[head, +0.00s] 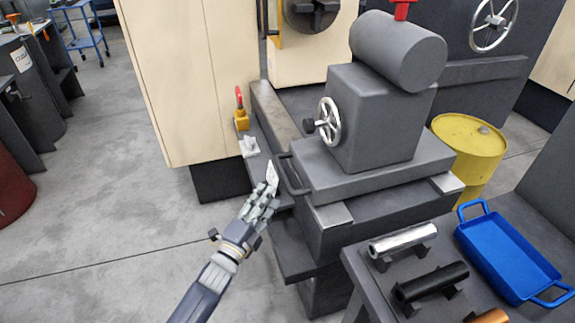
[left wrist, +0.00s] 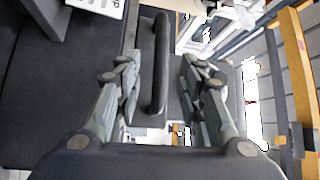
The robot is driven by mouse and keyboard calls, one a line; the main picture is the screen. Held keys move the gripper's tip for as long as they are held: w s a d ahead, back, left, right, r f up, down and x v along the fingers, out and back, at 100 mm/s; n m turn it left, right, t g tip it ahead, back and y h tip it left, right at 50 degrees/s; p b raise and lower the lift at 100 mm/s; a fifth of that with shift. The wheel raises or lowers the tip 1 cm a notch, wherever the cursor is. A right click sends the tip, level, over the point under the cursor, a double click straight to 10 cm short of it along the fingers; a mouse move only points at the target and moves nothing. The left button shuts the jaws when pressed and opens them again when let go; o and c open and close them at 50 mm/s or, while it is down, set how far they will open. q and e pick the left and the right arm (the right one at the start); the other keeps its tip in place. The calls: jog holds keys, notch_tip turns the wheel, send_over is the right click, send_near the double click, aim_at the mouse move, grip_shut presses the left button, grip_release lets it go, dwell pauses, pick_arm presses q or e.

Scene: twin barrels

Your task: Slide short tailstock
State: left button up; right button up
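The grey tailstock (head: 372,122) stands on the lathe bed (head: 272,118), with a silver handwheel (head: 329,122) on its near-left face. A dark bar handle (head: 291,176) is on the left end of its base. My left gripper (head: 270,190) is just left of this handle in the head view. In the left wrist view the handle (left wrist: 160,65) shows between the two spread fingers of my left gripper (left wrist: 161,72), closer to the left finger. I cannot tell whether either finger touches it. My right gripper is in neither view.
A side table at the lower right holds a silver cylinder (head: 403,241), a black cylinder (head: 432,283) and a blue tray (head: 508,258). A yellow barrel (head: 468,150) stands behind it. A beige cabinet (head: 192,80) stands at the left. The floor at the lower left is clear.

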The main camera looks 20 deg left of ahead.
aim_at(281, 175)
pick_arm(q)
jog(key=b+x, duration=0.3)
jog(key=x, duration=0.6)
jog(key=shift+d+f, duration=0.1)
jog(key=shift+w+d+b, duration=0.1)
jog(key=shift+w+b, duration=0.2)
jog(key=shift+w, duration=0.3)
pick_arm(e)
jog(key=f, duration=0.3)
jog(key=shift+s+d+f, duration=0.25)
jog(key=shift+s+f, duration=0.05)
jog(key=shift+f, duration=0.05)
pick_arm(q)
jog(key=shift+c, duration=0.2)
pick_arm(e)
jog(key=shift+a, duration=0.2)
pick_arm(q)
grip_shut()
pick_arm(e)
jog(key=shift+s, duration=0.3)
